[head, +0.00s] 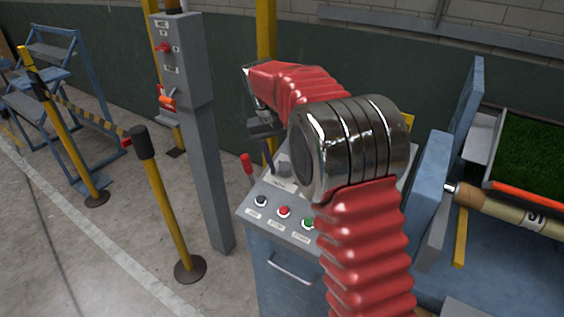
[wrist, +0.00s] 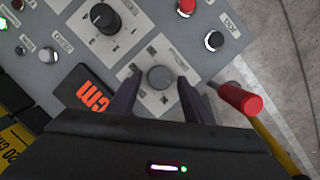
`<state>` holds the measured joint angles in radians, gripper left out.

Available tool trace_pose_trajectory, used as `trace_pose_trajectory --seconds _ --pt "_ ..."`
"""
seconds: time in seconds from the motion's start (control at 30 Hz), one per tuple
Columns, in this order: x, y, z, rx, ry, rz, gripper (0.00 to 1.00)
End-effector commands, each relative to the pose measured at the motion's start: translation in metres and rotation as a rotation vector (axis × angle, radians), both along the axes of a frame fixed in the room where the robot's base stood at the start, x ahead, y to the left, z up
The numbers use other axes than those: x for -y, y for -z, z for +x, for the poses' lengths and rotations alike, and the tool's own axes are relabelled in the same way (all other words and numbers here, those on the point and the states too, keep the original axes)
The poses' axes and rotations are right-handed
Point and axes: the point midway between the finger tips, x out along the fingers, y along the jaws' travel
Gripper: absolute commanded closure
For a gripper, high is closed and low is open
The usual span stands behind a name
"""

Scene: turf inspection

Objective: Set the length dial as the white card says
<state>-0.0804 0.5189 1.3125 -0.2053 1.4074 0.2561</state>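In the wrist view, a round grey knob (wrist: 160,77) sits on a pale plate on the grey panel. A larger black dial (wrist: 103,20) with a white pointer mark is further up the panel. The small lettering is too blurred for me to tell which is the length dial. An orange display (wrist: 96,97) showing "cm" lies left of the grey knob. My gripper (wrist: 160,92) is open, its dark fingers either side of the grey knob with gaps to it. In the head view my arm hides much of the panel. I cannot make out a white card.
A red-handled lever (wrist: 240,98) stands close to my right finger. Black, red and green buttons (head: 284,211) line the panel's front edge. A grey switch post (head: 188,110) stands left of the console (head: 290,278). A turf tray (head: 537,150) is at the right.

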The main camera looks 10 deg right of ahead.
Motion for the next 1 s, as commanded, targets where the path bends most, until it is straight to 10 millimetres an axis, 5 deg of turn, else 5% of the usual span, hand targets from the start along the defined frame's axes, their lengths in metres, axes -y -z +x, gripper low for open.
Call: trace_pose_trajectory --seconds 0.47,1.0 --pt "-0.002 -0.010 0.001 -0.002 0.001 -0.001 0.52" --pt "-0.019 -0.089 0.008 -0.001 0.000 0.000 0.52"
